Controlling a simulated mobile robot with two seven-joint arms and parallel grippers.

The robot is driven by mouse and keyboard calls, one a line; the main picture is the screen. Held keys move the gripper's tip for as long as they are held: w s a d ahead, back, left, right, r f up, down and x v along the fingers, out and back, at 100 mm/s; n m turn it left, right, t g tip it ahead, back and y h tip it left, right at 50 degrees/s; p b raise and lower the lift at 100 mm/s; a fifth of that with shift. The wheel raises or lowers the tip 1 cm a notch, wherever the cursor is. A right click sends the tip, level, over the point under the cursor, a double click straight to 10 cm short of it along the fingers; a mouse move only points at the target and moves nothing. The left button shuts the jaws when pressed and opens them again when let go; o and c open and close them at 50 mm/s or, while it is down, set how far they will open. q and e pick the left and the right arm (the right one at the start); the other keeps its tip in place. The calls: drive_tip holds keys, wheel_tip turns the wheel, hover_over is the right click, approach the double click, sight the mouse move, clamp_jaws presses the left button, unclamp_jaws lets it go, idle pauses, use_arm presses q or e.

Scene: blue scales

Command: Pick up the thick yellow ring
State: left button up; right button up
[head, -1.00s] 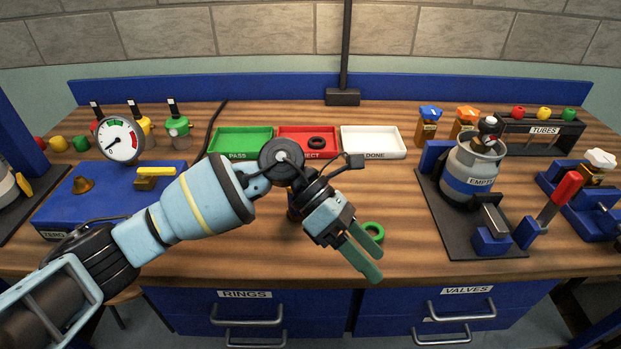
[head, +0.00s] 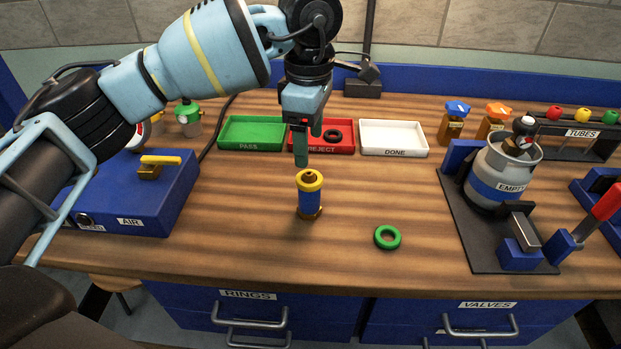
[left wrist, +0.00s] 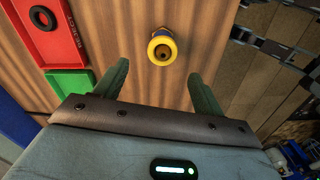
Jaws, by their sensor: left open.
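A yellow ring (head: 309,179) sits around the top of a blue post with a brass tip and brass foot (head: 310,202), upright on the wooden bench. In the left wrist view the yellow ring (left wrist: 162,49) shows from above, beyond the fingertips and between their lines. My left gripper (head: 301,160) points down just above and behind the post, open and empty; its green fingers also show in the left wrist view (left wrist: 157,80). The fingers are apart from the ring. My right gripper is not in view.
A green ring (head: 388,237) lies on the bench right of the post. Behind stand the green PASS tray (head: 224,141), the red REJECT tray (head: 345,148) with a black ring (head: 333,135), and the white DONE tray (head: 395,151). A blue box (head: 140,210) is left; a clamped grey cylinder (head: 500,165) is right.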

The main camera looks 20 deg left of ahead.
sight(309, 173)
use_arm(q)
drive_tip(key=shift+s+f+p, duration=0.2)
drive_tip(key=shift+f+p, duration=0.15)
drive_tip(key=shift+f, duration=3.2)
drive_tip(key=c, duration=1.1)
drive_tip(key=shift+r, duration=0.1)
wheel_tip(309, 173, up, 10)
